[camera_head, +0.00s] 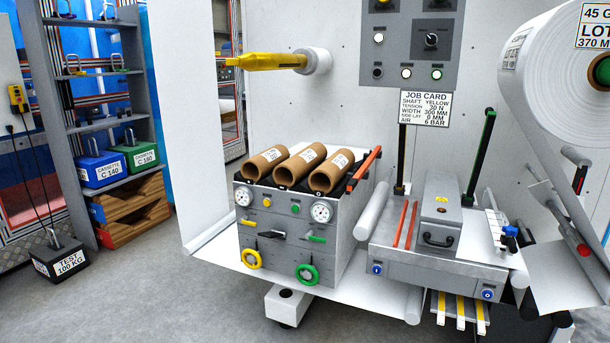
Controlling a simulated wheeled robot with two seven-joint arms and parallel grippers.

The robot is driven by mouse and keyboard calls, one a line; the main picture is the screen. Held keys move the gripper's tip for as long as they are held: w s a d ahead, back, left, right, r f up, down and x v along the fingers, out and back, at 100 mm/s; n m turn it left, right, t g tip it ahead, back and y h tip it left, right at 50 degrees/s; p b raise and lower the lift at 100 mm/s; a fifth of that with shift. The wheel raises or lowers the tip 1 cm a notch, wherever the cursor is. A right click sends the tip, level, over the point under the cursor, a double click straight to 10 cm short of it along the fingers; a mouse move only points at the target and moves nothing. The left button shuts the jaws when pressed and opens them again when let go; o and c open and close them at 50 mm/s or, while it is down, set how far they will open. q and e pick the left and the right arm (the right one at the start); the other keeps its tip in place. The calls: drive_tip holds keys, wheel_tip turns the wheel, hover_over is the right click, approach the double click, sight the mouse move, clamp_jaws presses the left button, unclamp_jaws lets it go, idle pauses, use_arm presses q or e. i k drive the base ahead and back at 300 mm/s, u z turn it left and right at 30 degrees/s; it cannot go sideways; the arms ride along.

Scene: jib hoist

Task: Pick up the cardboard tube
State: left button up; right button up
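Three brown cardboard tubes lie side by side on top of a grey cabinet (290,240) with gauges. They are the left tube (262,166), the middle tube (301,163) and the right tube (331,172). Each has a white label too small to read with certainty, and an open end faces me. Nothing is seen holding them. Neither of my grippers can be made out in the head view.
A yellow shaft (270,61) sticks out of the wall above the tubes. A red-orange bar (364,168) lies right of them. A slitting bench (440,258) and large white roll (545,65) stand right. A test weight (59,259) sits on the floor left; floor before the cabinet is mostly clear.

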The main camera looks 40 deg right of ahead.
sight(327, 177)
drive_tip(key=u, duration=0.25)
drive_tip(key=i, duration=1.75)
drive_tip(key=z, duration=0.75)
drive_tip(key=i, duration=1.25)
drive_tip(key=z, duration=1.15)
